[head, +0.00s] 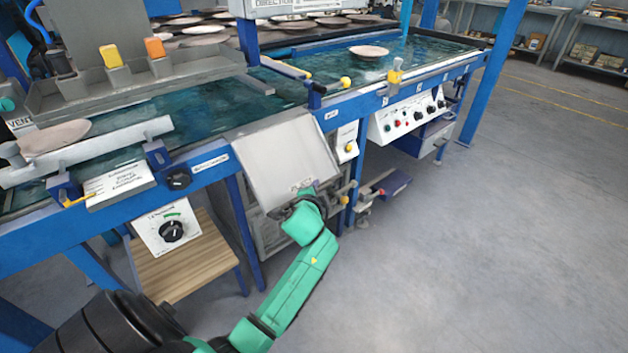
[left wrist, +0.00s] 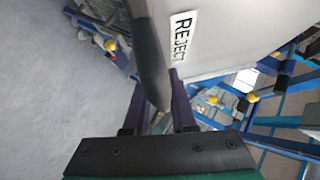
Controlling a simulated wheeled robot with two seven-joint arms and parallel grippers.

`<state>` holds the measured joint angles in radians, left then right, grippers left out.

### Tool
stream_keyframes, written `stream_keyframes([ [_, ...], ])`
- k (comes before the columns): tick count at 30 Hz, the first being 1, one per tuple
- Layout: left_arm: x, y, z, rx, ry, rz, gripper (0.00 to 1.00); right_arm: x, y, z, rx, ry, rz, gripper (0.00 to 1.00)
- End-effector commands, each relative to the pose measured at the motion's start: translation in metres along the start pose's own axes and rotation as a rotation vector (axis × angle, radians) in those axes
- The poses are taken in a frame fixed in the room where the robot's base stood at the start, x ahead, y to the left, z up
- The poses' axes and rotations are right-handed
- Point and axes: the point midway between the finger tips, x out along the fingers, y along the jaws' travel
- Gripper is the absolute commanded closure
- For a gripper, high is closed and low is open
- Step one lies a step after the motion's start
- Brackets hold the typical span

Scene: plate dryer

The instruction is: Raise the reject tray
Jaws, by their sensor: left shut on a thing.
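The reject tray (head: 272,158) is a silver metal plate at the front side of the blue conveyor frame. Its far edge lies by the frame and its near edge points toward me; I cannot tell its exact slope. My left gripper (head: 309,193) is at the near edge of the tray. In the left wrist view, the tray (left wrist: 230,35) shows a white "REJECT" label beside a dark handle (left wrist: 149,60). The left fingers (left wrist: 170,112) are shut on this handle, whose end reaches between them. My right gripper is not in view.
A control box with a black knob (head: 170,232) hangs left of the tray, above a wooden stool (head: 190,262). A white control panel (head: 408,118) is to the right. Plates (head: 369,51) lie on the teal belt (head: 420,52). The floor at right is clear.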

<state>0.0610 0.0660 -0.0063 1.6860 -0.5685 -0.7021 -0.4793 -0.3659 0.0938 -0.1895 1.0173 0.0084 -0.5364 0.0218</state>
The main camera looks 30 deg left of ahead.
Motion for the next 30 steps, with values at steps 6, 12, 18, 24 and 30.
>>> stream_keyframes([
  [6,-0.014,-0.025,-0.017,-0.045,0.012,0.024,1.0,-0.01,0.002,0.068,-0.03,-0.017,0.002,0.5],
  [12,-0.023,-0.033,-0.026,-0.092,0.012,0.071,1.0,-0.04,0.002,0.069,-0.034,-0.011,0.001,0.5],
  [18,-0.036,-0.047,-0.039,-0.155,0.012,0.134,1.0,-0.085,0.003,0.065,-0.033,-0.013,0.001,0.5],
  [24,-0.057,-0.075,-0.059,-0.261,0.012,0.24,1.0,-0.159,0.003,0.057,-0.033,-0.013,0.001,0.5],
  [30,-0.072,-0.1,-0.075,-0.388,0.015,0.365,1.0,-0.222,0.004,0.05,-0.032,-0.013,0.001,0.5],
])
